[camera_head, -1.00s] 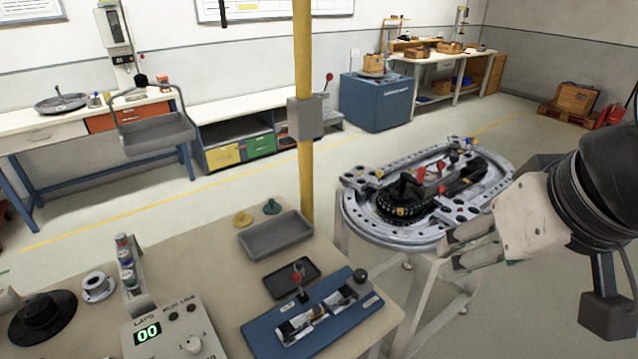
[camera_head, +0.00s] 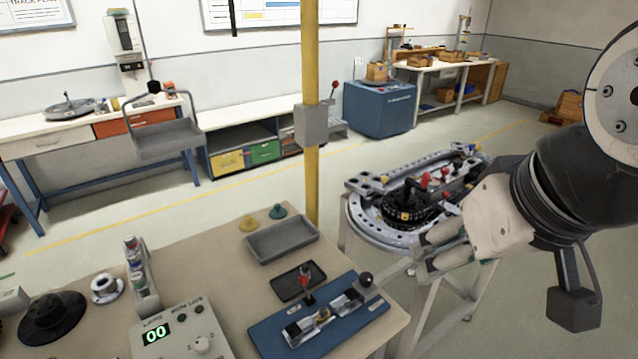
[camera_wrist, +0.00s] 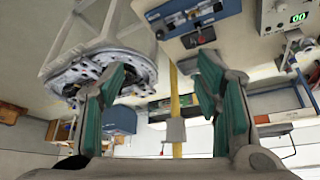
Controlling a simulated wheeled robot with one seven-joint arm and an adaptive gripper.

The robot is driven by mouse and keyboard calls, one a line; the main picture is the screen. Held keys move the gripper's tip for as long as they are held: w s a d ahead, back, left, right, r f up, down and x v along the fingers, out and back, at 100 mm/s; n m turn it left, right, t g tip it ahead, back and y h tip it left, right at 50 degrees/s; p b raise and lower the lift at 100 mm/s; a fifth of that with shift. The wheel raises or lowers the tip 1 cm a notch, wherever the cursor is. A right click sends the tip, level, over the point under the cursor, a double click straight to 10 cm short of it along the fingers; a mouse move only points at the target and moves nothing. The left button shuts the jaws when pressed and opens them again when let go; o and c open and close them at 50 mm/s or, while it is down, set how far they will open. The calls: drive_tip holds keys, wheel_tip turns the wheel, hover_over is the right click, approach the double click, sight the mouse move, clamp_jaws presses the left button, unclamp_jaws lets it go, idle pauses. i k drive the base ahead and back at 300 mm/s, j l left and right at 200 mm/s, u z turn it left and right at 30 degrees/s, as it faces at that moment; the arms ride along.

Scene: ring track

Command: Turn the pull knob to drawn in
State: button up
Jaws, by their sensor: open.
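A black round knob (camera_head: 366,279), which I take to be the pull knob, stands at the right end of a blue fixture plate (camera_head: 270,343) on the beige bench. A silver slide mechanism (camera_head: 325,318) lies left of it on the plate. I cannot tell from here how far the knob is drawn. My gripper (camera_head: 422,252) is open and empty, to the right of the knob, apart from it and beyond the bench edge. In the wrist view the fingers (camera_wrist: 160,68) are wide apart, with the blue plate (camera_wrist: 182,21) ahead of them.
The ring track (camera_head: 375,232) stands on a stand close behind my gripper. A yellow post (camera_head: 312,180) with a grey box rises behind the bench. A grey tray (camera_head: 282,240), a dark tray with a red-knobbed lever (camera_head: 306,280) and a control box (camera_head: 180,335) are on the bench.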

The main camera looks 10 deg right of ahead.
sight(366, 279)
drive_tip(key=i+j+z, duration=0.1)
drive_tip(key=i, duration=0.2)
drive_tip(key=j+z, duration=0.15)
drive_tip(key=z, duration=0.2)
drive_tip(key=k+j+z, duration=0.15)
drive_tip(key=z, duration=0.2)
